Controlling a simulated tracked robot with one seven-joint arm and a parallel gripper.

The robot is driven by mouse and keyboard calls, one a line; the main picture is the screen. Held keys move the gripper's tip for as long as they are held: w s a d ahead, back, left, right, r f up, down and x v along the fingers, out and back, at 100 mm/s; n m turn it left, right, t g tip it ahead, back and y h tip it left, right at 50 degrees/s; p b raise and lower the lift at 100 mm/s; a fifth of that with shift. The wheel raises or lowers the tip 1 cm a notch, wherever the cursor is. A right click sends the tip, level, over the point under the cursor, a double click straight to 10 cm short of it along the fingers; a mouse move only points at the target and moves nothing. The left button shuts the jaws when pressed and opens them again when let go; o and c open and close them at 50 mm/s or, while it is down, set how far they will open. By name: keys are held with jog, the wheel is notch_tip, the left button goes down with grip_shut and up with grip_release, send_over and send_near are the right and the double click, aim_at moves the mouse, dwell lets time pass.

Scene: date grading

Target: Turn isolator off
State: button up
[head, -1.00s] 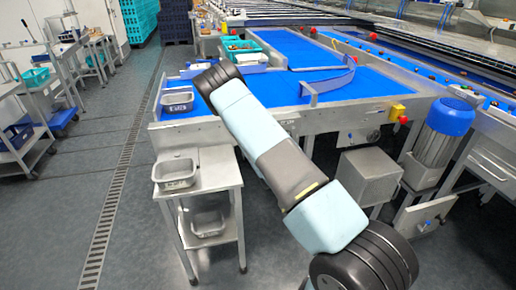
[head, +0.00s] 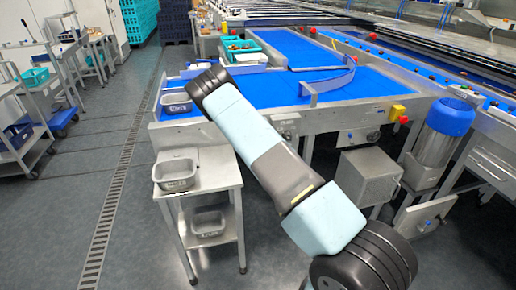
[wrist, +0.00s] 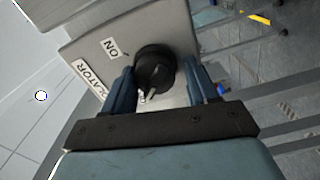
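The isolator is a light grey panel (wrist: 85,40) with labels reading "ISOLATOR" and "ON", tilted in the wrist view. A round black rotary knob (wrist: 155,68) with a raised grip sits on it. My gripper (wrist: 163,82) is open, with one blue finger on each side of the knob. Gaps show between the fingers and the knob, and I cannot tell how far the fingertips are from the panel. The lower part of the knob is partly shaded near the gripper's palm. In the head view my arm shows, but the gripper and isolator cannot be made out.
A blue conveyor (head: 360,88) runs beyond my arm. A steel stand (head: 216,168) with a grey tub (head: 175,172) stands to its left. A red emergency button (head: 403,120) and a blue-topped motor (head: 450,117) are at the right.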

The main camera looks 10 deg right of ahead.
jog(key=shift+o, duration=1.2)
jog(key=shift+d+r, duration=0.1)
jog(key=s, duration=1.3)
jog(key=shift+s, duration=0.35)
jog(key=shift+w, duration=0.1)
